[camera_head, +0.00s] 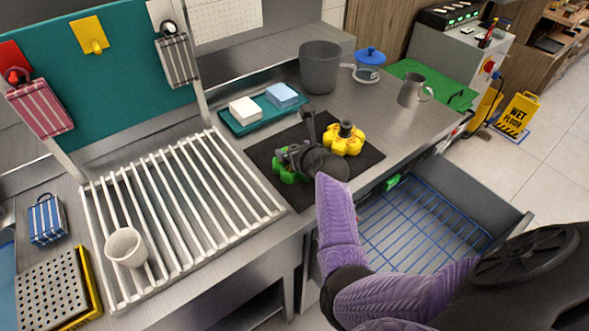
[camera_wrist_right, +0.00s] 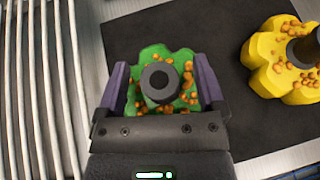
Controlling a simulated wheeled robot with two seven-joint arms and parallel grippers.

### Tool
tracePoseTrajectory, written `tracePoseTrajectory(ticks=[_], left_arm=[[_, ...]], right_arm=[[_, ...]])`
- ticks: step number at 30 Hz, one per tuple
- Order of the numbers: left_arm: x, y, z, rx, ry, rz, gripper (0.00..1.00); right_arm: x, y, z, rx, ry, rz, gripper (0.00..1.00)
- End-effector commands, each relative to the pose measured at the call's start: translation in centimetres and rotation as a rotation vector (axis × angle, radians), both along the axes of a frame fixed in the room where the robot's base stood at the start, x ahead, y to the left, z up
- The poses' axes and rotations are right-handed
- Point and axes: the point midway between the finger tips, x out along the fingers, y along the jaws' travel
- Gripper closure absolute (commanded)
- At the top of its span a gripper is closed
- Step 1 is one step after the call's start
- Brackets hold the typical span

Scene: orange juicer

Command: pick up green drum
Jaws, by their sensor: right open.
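The green drum (camera_wrist_right: 150,58) is a lobed green piece with orange bits on it and a dark round hub. It lies on a black mat (camera_wrist_right: 205,40). In the head view the green drum (camera_head: 285,170) is partly hidden by my right gripper (camera_head: 296,152). In the right wrist view my right gripper (camera_wrist_right: 160,92) is open, with one finger on each side of the drum's near part and hub. I cannot tell whether the fingers touch it. My left gripper is not in view.
A yellow drum (camera_head: 343,139) stands on the mat just right of the green one. A white slatted rack (camera_head: 180,215) with a white cup (camera_head: 126,247) is to the left. A teal tray (camera_head: 236,126) and grey bin (camera_head: 320,66) are behind. An open drawer (camera_head: 420,220) is at the right.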

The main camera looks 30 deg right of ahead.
Motion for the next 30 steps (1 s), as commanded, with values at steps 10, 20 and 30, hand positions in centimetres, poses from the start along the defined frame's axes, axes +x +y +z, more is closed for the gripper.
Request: tracePoseTrajectory(ticks=[10, 20, 30], left_arm=[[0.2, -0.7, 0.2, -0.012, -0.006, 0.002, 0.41], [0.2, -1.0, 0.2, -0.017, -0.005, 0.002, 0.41], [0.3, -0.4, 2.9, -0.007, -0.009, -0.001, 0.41]], right_arm=[[-0.1, 0.0, 0.2, -0.001, 0.0, 0.0, 0.61], [-0.1, 0.0, 0.2, -0.001, 0.0, 0.0, 1.0], [0.0, 0.0, 4.9, 0.0, -0.006, 0.0, 1.0]])
